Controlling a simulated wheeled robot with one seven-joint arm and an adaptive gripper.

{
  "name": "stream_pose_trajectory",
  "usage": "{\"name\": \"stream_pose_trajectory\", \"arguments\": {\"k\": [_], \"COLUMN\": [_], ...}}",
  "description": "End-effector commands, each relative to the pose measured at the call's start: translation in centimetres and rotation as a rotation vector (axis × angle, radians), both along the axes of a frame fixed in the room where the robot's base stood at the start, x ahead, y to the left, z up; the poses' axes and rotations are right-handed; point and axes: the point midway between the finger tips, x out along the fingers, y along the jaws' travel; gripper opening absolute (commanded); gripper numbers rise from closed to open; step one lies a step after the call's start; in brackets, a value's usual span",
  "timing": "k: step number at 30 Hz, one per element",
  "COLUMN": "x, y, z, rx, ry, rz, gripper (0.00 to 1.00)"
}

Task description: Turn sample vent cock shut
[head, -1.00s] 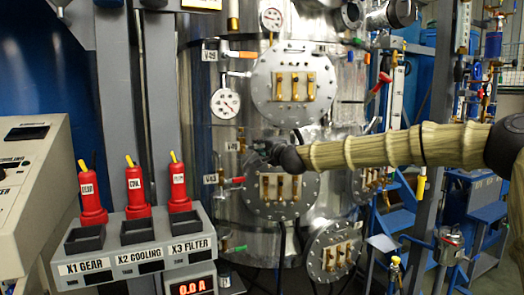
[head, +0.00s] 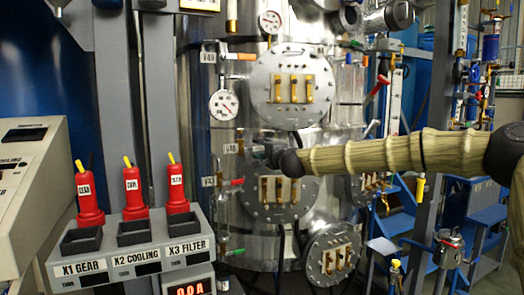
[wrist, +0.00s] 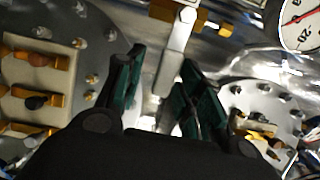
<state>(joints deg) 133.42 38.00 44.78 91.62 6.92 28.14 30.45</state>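My gripper (head: 262,152) is at the front of the steel vessel, between the upper and lower round bolted plates, just right of a small tag (head: 231,148). In the wrist view, the two dark green fingers (wrist: 162,72) stand apart, so the gripper is open. A pale lever (wrist: 177,45) hangs from a brass fitting (wrist: 190,14) and reaches down into the gap between the fingers. In the head view my gripper hides this fitting.
Other valves have an orange handle (head: 243,56) above, and red (head: 237,182) and green (head: 237,250) handles below. A gauge (head: 223,105) hangs at upper left. The round plates (head: 293,88) carry brass fittings. A grey holder (head: 140,255) with red bottles stands at front left.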

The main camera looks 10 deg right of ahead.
Motion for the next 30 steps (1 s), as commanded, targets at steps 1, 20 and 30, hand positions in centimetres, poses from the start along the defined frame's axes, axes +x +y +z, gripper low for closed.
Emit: {"name": "stream_pose_trajectory", "arguments": {"k": [1, 20, 30], "x": [0.0, -5.9, -10.7], "y": [0.1, -1.1, -2.2], "z": [0.0, 0.1, 0.0], "rx": [-0.001, 0.001, 0.000], "ry": [0.000, -0.001, 0.000], "rz": [0.001, 0.002, 0.000], "gripper": [0.38, 0.38, 0.38]}}
